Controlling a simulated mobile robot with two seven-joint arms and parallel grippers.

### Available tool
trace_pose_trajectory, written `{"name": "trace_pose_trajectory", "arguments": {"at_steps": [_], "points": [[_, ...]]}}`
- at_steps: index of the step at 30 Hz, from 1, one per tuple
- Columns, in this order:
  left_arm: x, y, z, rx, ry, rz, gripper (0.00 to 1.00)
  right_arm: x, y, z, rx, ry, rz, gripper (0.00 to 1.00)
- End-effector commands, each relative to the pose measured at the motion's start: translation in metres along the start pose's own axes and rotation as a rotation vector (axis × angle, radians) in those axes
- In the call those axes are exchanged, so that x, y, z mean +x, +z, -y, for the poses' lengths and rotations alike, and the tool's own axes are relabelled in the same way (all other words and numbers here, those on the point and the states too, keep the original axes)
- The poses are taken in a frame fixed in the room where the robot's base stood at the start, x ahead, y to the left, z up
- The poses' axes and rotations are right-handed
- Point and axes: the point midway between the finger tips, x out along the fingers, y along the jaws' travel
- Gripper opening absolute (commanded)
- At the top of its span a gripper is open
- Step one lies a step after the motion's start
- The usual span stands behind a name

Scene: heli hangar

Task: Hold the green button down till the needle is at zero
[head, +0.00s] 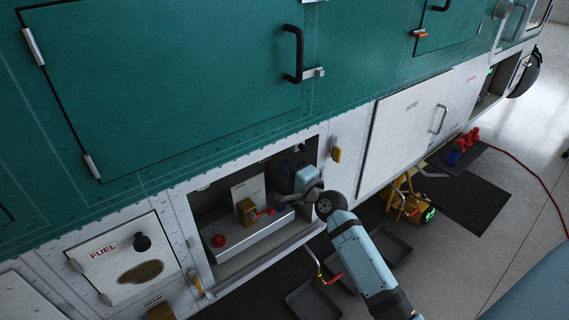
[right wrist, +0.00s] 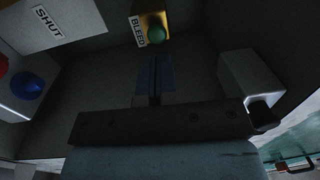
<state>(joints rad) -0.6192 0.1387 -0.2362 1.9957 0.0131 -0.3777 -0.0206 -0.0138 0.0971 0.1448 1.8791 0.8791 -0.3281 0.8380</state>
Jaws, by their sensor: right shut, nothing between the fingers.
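The green button (right wrist: 157,34) sits on a yellow housing (right wrist: 151,20) beside a label reading BLEED, at the top of the right wrist view. My right gripper (right wrist: 155,62) is shut and empty, its fingertips pointing at the button. A small dark gap seems to show between them; I cannot tell how wide. In the head view my right arm reaches into the open bay (head: 232,262) in the aircraft's side, and its hand hides the button. No gauge or needle can be made out in either view. My left gripper is not in view.
In the bay are a brownish-yellow box (head: 246,211), a red lever (head: 266,211) and a red knob (head: 218,241). The right wrist view shows a blue knob (right wrist: 28,85) at left and a grey block (right wrist: 246,80) at right. Trays (head: 312,301) lie on the floor below.

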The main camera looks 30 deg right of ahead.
Motion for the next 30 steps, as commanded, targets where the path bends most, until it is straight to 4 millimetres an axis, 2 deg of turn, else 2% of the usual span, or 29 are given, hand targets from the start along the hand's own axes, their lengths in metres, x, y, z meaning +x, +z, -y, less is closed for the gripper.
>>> {"name": "trace_pose_trajectory", "arguments": {"at_steps": [1,6,12,17,30], "points": [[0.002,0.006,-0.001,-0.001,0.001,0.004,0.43,-0.016,0.0,-0.005,-0.001,0.005,-0.001,0.0],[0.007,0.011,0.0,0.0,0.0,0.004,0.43,-0.053,0.0,-0.006,0.001,0.006,0.0,0.0],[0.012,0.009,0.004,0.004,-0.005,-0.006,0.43,-0.079,-0.001,-0.004,-0.001,0.006,0.0,0.0],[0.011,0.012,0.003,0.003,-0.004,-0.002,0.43,-0.086,-0.001,-0.003,0.0,0.006,0.0,0.0],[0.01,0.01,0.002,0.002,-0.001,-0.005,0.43,-0.086,0.0,-0.003,0.001,0.006,0.0,0.0]]}}
